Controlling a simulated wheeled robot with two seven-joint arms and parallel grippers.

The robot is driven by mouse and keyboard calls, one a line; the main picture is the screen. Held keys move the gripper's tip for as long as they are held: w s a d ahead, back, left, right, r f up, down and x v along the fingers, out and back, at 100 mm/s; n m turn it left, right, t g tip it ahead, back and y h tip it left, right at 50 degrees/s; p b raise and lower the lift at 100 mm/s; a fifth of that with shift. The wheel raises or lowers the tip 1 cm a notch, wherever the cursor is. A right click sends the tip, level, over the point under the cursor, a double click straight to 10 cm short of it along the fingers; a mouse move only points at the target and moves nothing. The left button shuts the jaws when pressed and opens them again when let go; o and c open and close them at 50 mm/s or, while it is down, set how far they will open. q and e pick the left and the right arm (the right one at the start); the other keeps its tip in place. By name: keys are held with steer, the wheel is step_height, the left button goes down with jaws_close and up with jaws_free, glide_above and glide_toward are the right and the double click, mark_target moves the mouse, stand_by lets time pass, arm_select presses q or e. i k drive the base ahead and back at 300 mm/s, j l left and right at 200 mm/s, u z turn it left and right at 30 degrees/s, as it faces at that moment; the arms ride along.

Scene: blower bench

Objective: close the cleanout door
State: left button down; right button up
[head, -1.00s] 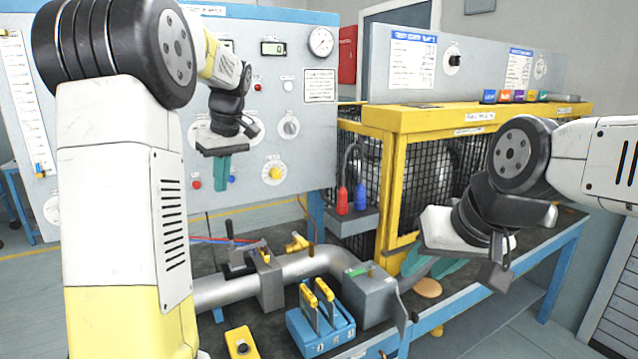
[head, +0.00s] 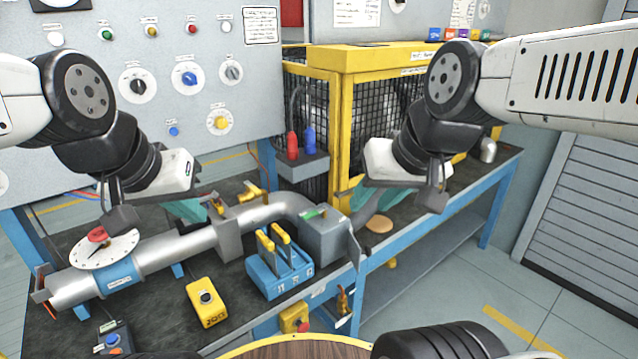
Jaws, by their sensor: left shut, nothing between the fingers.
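The grey cleanout box (head: 325,238) sits at the right end of the silver pipe (head: 190,243). A thin dark plate, seemingly its door (head: 354,246), stands out from the box's right side, swung open. My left gripper (head: 192,211) is shut and empty, with teal fingertips just above and behind the pipe, left of the box. My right gripper (head: 378,198) is above and right of the box, its teal fingers apart over a dark curved spout (head: 368,212). I cannot tell whether it touches the spout. Neither gripper visibly touches the door.
A blue block with yellow levers (head: 280,273) stands before the box. A yellow button box (head: 207,302) and a round gauge (head: 104,250) are further left. The yellow caged blower (head: 345,120) stands behind. A tan disc (head: 379,225) lies on the bench right of the box.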

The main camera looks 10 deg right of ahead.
mark_target(354, 253)
steer(key=i+l+u, duration=0.15)
steer(key=l+u, duration=0.2)
steer(key=l, duration=0.35)
steer(key=i+l+u, duration=0.1)
steer(key=l+u, duration=0.25)
steer(key=l, duration=0.4)
steer(key=l+u, duration=0.35)
steer(key=l, duration=0.4)
steer(key=k+l, duration=0.1)
steer(key=k, duration=0.3)
steer(key=k+l, duration=0.1)
steer(key=k, duration=0.3)
